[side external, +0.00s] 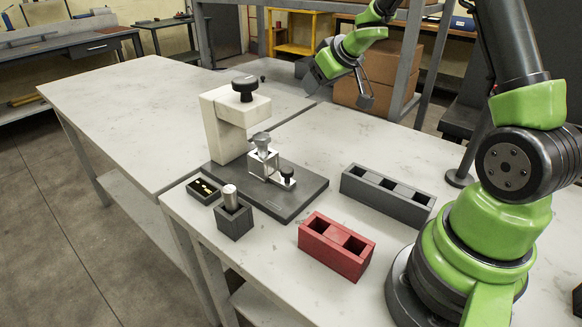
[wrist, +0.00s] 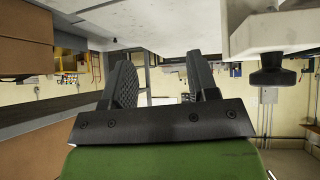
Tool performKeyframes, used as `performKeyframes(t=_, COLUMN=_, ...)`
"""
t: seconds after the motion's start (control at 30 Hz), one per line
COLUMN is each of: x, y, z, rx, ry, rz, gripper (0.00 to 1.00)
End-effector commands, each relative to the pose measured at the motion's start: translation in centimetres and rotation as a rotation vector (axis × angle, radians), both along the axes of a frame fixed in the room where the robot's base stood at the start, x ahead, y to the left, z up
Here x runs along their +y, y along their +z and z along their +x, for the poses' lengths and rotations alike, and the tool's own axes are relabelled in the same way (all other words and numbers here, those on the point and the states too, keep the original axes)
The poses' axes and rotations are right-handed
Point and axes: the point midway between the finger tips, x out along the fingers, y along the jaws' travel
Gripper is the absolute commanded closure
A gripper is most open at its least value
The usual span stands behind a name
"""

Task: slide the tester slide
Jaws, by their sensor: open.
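The tester is a cream C-shaped frame (side external: 225,130) with a black knob (side external: 243,88) on top, standing on a dark base plate (side external: 290,205). The tester slide (side external: 262,164) is a small light carriage at the front of the frame, with a grey round-topped part (side external: 262,142) on it and a small black knob (side external: 287,174) at its near end. My gripper (side external: 342,90) is open and empty, above and behind the tester to the right, apart from it. The wrist view shows both fingers (wrist: 162,82) spread, with the tester's black knob (wrist: 272,72) at the right, upside down.
A dark grey divided bin (side external: 388,194) and a red two-compartment bin (side external: 336,248) stand on the right of the bench. A small dark tray (side external: 203,190) with brass-coloured bits and a dark block (side external: 233,220) holding a silver cylinder (side external: 230,193) stand at the left front.

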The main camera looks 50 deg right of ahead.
Motion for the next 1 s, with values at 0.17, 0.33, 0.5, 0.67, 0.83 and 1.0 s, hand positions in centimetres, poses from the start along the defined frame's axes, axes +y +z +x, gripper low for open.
performKeyframes(t=0.17, x=-6.1, y=-2.9, z=-5.6, rx=0.104, ry=-0.578, rz=0.085, gripper=0.46)
performKeyframes(t=0.33, x=-5.8, y=-6.5, z=-12.8, rx=0.348, ry=-1.056, rz=0.310, gripper=0.46)
performKeyframes(t=0.5, x=-0.1, y=-8.3, z=-16.8, rx=0.625, ry=-1.397, rz=0.730, gripper=0.46)
performKeyframes(t=0.67, x=5.3, y=-6.9, z=-15.3, rx=0.781, ry=-1.538, rz=1.255, gripper=0.46)
performKeyframes(t=0.83, x=7.2, y=-3.7, z=-11.5, rx=0.775, ry=-1.528, rz=1.768, gripper=0.46)
performKeyframes(t=1.0, x=6.1, y=-1.2, z=-8.4, rx=0.658, ry=-1.447, rz=2.172, gripper=0.46)
